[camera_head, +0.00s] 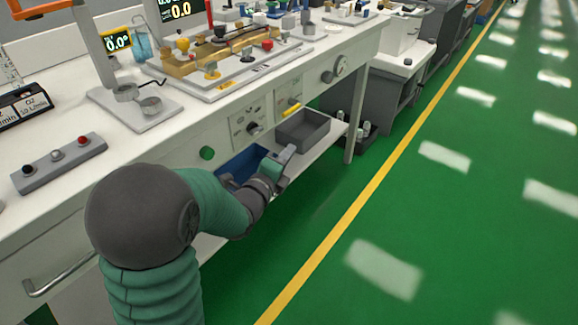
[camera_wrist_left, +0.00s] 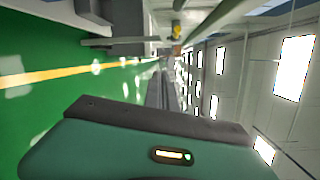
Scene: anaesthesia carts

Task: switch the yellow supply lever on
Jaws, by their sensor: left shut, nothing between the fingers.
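The yellow supply lever (camera_head: 291,110) is a short yellow handle on the white front panel of the bench, just above the grey bin. My left gripper (camera_head: 287,153) is shut and empty. It is in front of the bench, below the lever and apart from it, close to the front of the grey bin. In the left wrist view a small yellow part (camera_wrist_left: 177,31) shows near the top; I cannot tell if it is the lever. My right gripper is in neither view.
The grey bin (camera_head: 318,128) and a blue bin (camera_head: 231,173) rest on a low shelf under the panel. The green floor (camera_head: 350,227) to the right is clear.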

